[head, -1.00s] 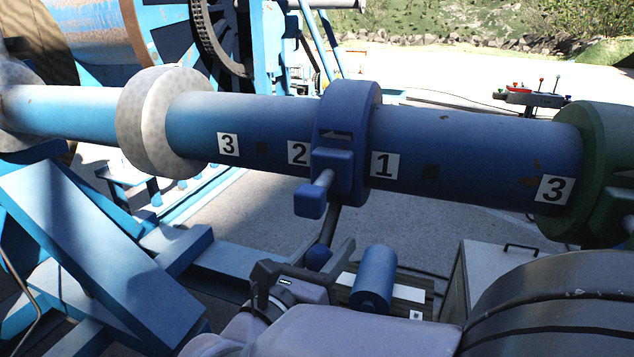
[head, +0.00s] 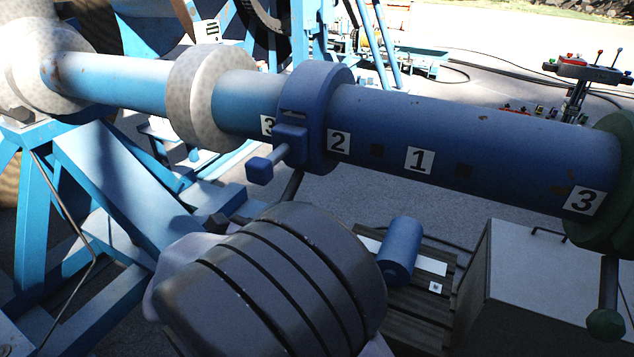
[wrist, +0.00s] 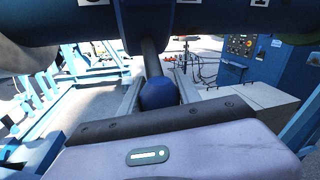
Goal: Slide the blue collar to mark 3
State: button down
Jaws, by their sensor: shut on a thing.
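The blue collar (head: 328,115) sits around the blue shaft (head: 470,130) in the head view. It stands between a left mark 3 (head: 267,126), partly covered by the collar, and mark 2 (head: 339,141), just right of it. Mark 1 (head: 419,160) and another mark 3 (head: 583,200) lie further right. The collar's handle (head: 292,185) hangs down and ends in a blue knob (wrist: 158,95), seen in the wrist view. My gripper (wrist: 157,104) is shut on this handle at the knob, one finger on each side. In the head view my arm mostly hides the gripper.
A speckled pale ring (head: 205,97) is on the shaft left of the collar, with a short gap. A green collar (head: 605,180) with its own hanging knob (head: 606,325) is at the far right. A grey box (head: 530,290) stands below the shaft.

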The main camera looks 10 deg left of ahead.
jog(key=shift+a+r, duration=0.1)
jog(key=c, duration=1)
grip_release()
jog(key=shift+c, duration=0.2)
jog(key=shift+o, duration=0.8)
jog(key=shift+a, duration=0.25)
jog(key=shift+d, duration=0.1)
jog(key=p+v, duration=0.1)
jog(key=v, duration=1.6)
jog(key=shift+s+p, duration=0.25)
jog(key=shift+p, duration=0.15)
